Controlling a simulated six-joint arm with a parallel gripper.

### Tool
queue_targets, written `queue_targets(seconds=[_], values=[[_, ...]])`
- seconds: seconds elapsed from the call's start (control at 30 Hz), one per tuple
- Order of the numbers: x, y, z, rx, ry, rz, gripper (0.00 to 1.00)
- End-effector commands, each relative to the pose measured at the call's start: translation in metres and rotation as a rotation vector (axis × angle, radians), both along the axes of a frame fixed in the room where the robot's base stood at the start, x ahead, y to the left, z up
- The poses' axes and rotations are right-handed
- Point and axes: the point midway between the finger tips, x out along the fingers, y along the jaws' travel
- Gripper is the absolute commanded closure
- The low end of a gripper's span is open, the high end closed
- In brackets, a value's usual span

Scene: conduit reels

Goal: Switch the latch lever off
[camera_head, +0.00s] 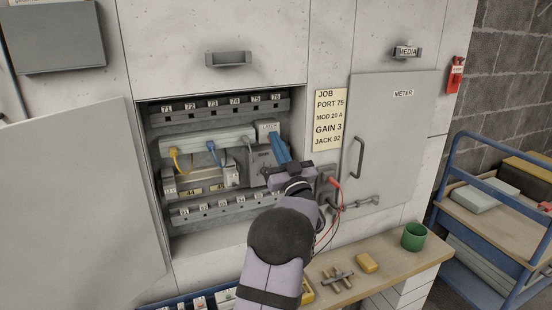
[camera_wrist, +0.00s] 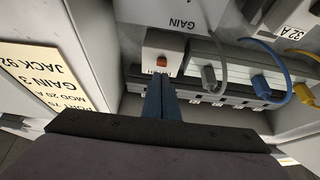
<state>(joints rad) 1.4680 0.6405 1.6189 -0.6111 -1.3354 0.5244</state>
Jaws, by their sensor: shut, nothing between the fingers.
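The latch unit is a small white box (camera_head: 268,127) at the upper right inside the open cabinet bay. In the wrist view the box (camera_wrist: 153,44) carries a small orange-brown lever (camera_wrist: 161,60), and the label below it is mostly hidden. In the head view the lever cannot be made out. My gripper (camera_head: 277,139) has its blue fingers shut and empty, reaching into the bay just below the box. In the wrist view the closed fingertips (camera_wrist: 159,77) are right beside the lever's lower end; I cannot tell whether they touch.
A grey panel marked GAIN (camera_wrist: 185,18) is close to the fingers. Yellow (camera_head: 175,159), blue and grey cables plug into a rail beside the latch box. The open door (camera_head: 75,200) is at the left. A job card (camera_head: 328,120) and closed meter door (camera_head: 395,130) are at the right.

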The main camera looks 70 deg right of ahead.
Motion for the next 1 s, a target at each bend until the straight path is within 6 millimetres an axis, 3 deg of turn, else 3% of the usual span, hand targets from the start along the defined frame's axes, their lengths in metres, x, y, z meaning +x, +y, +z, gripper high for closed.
queue_targets(seconds=[0.37,1.0], values=[[-0.002,0.002,-0.003,0.006,0.005,-0.001,1.0],[-0.039,0.038,-0.063,0.005,0.004,-0.001,1.0]])
